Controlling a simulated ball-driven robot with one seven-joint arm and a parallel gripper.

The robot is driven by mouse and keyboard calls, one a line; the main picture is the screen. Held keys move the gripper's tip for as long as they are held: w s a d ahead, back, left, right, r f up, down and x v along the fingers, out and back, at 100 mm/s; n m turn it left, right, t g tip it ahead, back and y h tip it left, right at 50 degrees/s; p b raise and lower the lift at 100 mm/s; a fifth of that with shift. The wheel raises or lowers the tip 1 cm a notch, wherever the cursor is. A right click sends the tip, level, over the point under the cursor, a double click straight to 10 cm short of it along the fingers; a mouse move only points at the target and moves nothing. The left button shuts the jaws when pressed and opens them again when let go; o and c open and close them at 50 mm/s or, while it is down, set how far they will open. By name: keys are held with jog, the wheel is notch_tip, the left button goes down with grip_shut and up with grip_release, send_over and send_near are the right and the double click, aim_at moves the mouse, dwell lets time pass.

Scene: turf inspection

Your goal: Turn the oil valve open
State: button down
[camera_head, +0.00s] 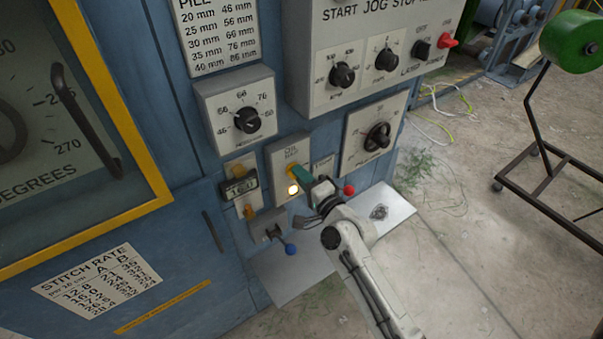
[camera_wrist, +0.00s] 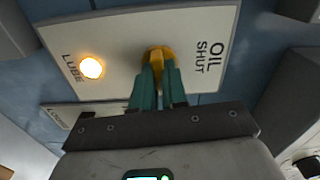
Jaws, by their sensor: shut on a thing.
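The oil valve is a small yellow handle (camera_wrist: 158,51) on a pale panel (camera_wrist: 112,33) lettered OIL, SHUT and LUBE in the wrist view. My gripper (camera_wrist: 158,72) has green fingers closed on the sides of the yellow handle, hiding part of it. In the head view my gripper (camera_head: 298,172) reaches the panel (camera_head: 281,153) from the lower right, and the handle is mostly covered by the fingers. A lit lamp (camera_wrist: 91,67) glows beside the LUBE lettering; it also shows just below the fingers in the head view (camera_head: 293,189).
A counter with yellow knobs (camera_head: 240,187) sits close on the left. A blue-ended lever (camera_head: 290,249) juts out below, and a red knob (camera_head: 349,190) is to the right. Dial boxes (camera_head: 247,120) are above. A metal ledge (camera_head: 395,213) lies below right. Open floor is right.

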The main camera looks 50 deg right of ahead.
jog(key=shift+m, duration=0.6)
jog(key=c, duration=1.2)
grip_release()
jog(key=shift+o, duration=0.2)
jog(key=b+v, duration=0.2)
jog(key=v, duration=0.8)
jog(key=shift+s, duration=0.4)
jog(key=shift+a, duration=0.15)
